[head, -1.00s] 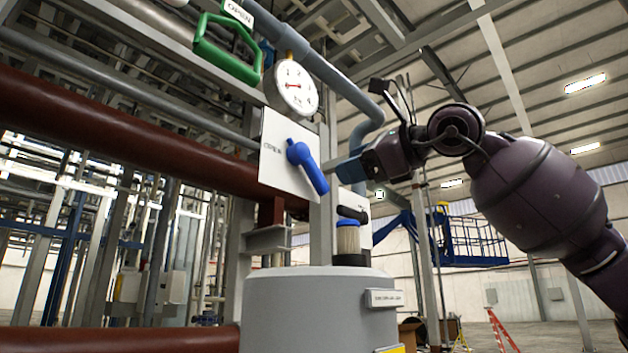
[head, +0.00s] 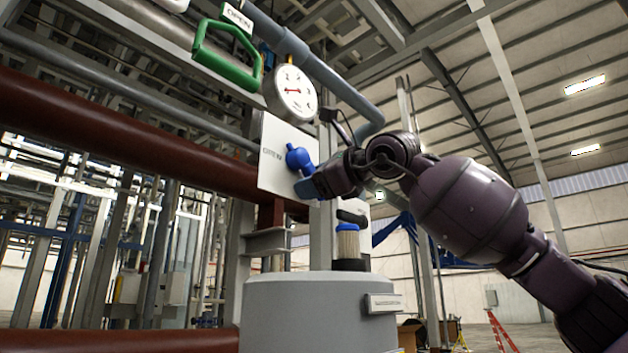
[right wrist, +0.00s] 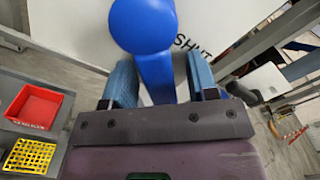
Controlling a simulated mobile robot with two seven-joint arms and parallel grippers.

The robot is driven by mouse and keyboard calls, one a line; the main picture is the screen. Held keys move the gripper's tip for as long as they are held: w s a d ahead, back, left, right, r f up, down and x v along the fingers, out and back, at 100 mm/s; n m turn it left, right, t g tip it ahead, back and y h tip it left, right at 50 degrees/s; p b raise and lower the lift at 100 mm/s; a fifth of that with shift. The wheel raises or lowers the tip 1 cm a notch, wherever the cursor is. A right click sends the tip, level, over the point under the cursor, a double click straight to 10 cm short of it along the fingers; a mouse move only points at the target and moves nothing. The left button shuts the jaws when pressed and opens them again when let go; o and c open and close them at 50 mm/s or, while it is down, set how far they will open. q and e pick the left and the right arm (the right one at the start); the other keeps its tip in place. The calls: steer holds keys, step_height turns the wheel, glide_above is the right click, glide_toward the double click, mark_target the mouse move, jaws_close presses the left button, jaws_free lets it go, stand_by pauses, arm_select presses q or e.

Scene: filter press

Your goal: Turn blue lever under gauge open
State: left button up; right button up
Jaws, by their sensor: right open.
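The blue lever (head: 299,157) is mounted on a white plate (head: 277,165) below the round pressure gauge (head: 292,92). Its round hub shows in the head view, and my right gripper (head: 308,188) covers its lower arm. In the right wrist view the lever's arm (right wrist: 157,75) runs down between the two blue fingers of my open right gripper (right wrist: 162,85). My left gripper is out of view.
A green handle (head: 228,50) is above left of the gauge. A grey tank (head: 305,310) with a blue-capped filter (head: 347,243) stands below. A black handle (head: 351,217) is just below my right gripper. Brown pipes (head: 120,135) run at left.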

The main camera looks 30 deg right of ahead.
steer(key=shift+w, duration=0.1)
steer(key=shift+c, duration=0.6)
jaws_close()
